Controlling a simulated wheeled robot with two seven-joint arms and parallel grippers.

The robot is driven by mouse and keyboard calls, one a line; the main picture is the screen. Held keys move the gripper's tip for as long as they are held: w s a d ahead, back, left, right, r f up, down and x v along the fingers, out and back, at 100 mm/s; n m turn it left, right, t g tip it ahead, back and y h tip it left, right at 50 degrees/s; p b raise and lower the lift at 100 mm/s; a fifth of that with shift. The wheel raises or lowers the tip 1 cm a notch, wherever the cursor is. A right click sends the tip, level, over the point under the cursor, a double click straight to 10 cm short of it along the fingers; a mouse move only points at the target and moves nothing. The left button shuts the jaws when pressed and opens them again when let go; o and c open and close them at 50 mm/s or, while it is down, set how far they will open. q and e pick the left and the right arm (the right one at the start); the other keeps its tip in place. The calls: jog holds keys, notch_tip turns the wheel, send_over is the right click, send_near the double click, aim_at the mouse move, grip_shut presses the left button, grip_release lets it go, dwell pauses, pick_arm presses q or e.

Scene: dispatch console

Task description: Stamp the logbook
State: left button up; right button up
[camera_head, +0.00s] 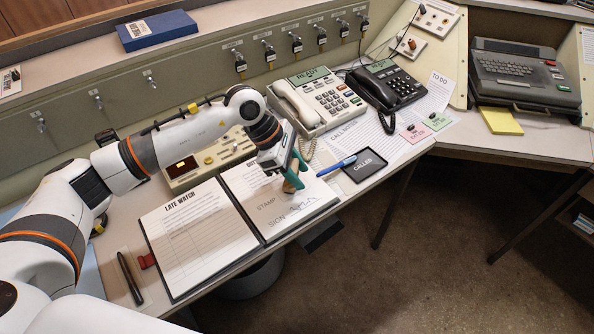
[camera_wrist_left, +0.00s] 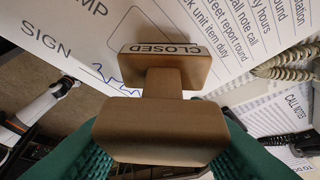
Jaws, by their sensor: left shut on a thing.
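The logbook (camera_head: 180,285) lies open on the desk, its left page headed LATE WATCH. Its right page (camera_head: 238,181) has STAMP and SIGN areas, with a blue scribble beside SIGN, and also fills the top of the left wrist view (camera_wrist_left: 75,45). My left gripper (camera_head: 295,178), with green fingers, is shut on a wooden stamp (camera_head: 291,186) over the right page. In the left wrist view the stamp (camera_wrist_left: 160,133) sits between the fingers, its label reading CLOSED. Its underside is hidden; I cannot tell whether it touches the paper.
A cream phone (camera_head: 318,102) and a black phone (camera_head: 388,88) stand behind. A dark pen rest (camera_head: 130,279) and a small red item (camera_head: 147,262) are at left. The desk's front edge is close.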

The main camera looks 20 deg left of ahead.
pick_arm(q)
jog(key=shift+r+p, duration=1.3)
jog(key=shift+r, duration=1.75)
